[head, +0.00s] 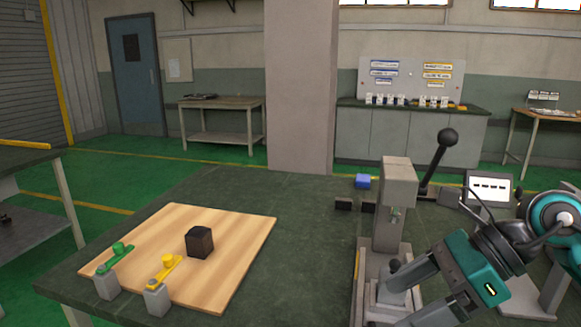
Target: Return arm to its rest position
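My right arm comes in from the right edge, with teal and black links. Its gripper (402,302) is low at the right of the table, in front of the grey lever press (398,186). Its two pale fingers look spread apart, with nothing seen held between them. The press stands upright and has a black lever (436,165) with a ball knob, tilted up and to the right. The gripper is apart from this lever. The gripper partly hides the press base (367,258). My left gripper is not in view.
The table middle is clear.

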